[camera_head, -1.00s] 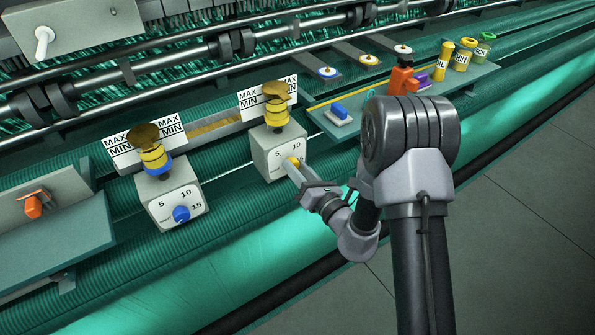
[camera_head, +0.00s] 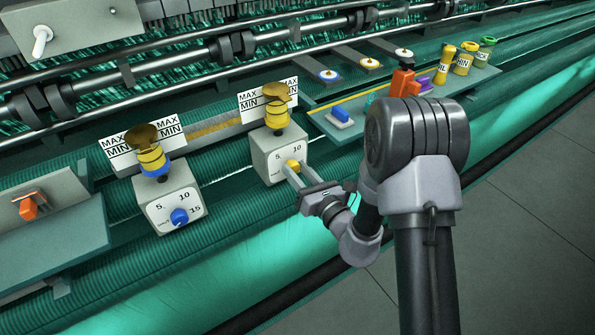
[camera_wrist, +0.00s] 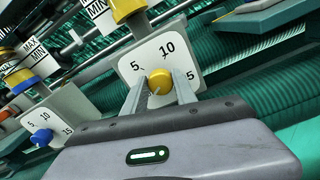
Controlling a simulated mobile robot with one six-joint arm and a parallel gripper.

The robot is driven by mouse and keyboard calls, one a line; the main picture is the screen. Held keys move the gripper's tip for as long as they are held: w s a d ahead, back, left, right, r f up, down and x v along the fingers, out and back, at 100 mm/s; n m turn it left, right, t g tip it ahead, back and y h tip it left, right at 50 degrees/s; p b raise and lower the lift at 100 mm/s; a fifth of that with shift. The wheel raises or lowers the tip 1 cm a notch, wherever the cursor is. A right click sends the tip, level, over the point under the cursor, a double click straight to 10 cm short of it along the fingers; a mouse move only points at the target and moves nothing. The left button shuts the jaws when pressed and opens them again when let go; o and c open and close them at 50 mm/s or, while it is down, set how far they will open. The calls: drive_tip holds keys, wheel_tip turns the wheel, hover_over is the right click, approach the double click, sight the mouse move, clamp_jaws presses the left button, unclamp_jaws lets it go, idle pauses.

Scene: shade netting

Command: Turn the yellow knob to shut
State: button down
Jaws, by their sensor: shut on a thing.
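The yellow knob (camera_head: 293,165) sits on the front face of a grey box (camera_head: 267,158) with a dial marked 5, 10 and 15. In the wrist view the yellow knob (camera_wrist: 160,82) is between my two fingers, and the numbers 5 and 10 show above it. My gripper (camera_head: 298,176) reaches the knob from the lower right and is shut on it. It also shows in the wrist view (camera_wrist: 160,88). The shut mark and the knob's pointer are not clear in either view, being partly hidden by the fingers.
A similar box with a blue knob (camera_head: 179,216) stands to the left. Behind and right, a shelf (camera_head: 350,133) holds a blue block (camera_head: 340,112), an orange clamp-like thing (camera_head: 402,82) and several capped containers. A grey tray with an orange switch (camera_head: 29,207) is at far left.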

drive_tip(key=c, duration=1)
unclamp_jaws()
drive_tip(key=p+v, duration=0.5)
drive_tip(key=v, duration=1.2)
drive_tip(key=shift+s, duration=0.2)
drive_tip(key=shift+d, duration=0.15)
